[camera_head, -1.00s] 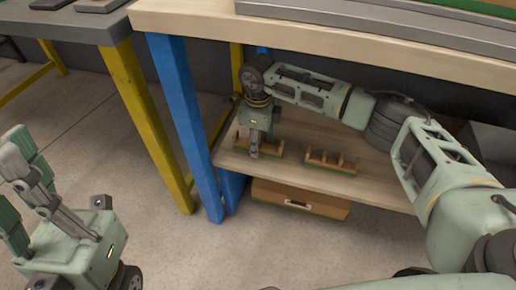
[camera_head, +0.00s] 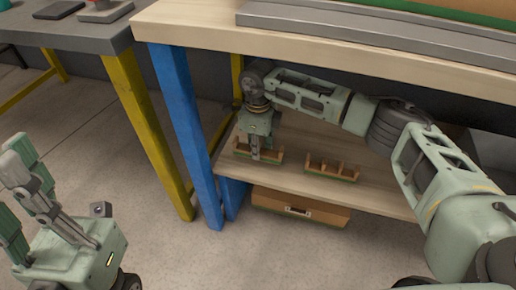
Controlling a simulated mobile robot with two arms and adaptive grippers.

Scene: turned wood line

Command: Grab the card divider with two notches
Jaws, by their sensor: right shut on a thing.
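Two small wooden card dividers with green bases are on the lower shelf (camera_head: 290,179). The left divider (camera_head: 271,156) is partly hidden behind my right gripper, so I cannot count its notches. The right divider (camera_head: 332,168) stands apart from it, with several upright teeth. My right gripper (camera_head: 256,154) reaches down under the tabletop and is shut on the left divider, which sits at shelf level. My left gripper (camera_head: 22,205) is at the left edge of the view, fingers up and apart, empty and away from the shelf.
A blue leg (camera_head: 185,130) and a yellow leg (camera_head: 150,130) stand left of the shelf. The workbench top (camera_head: 190,25) overhangs my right arm. A grey table (camera_head: 70,37) is at upper left.

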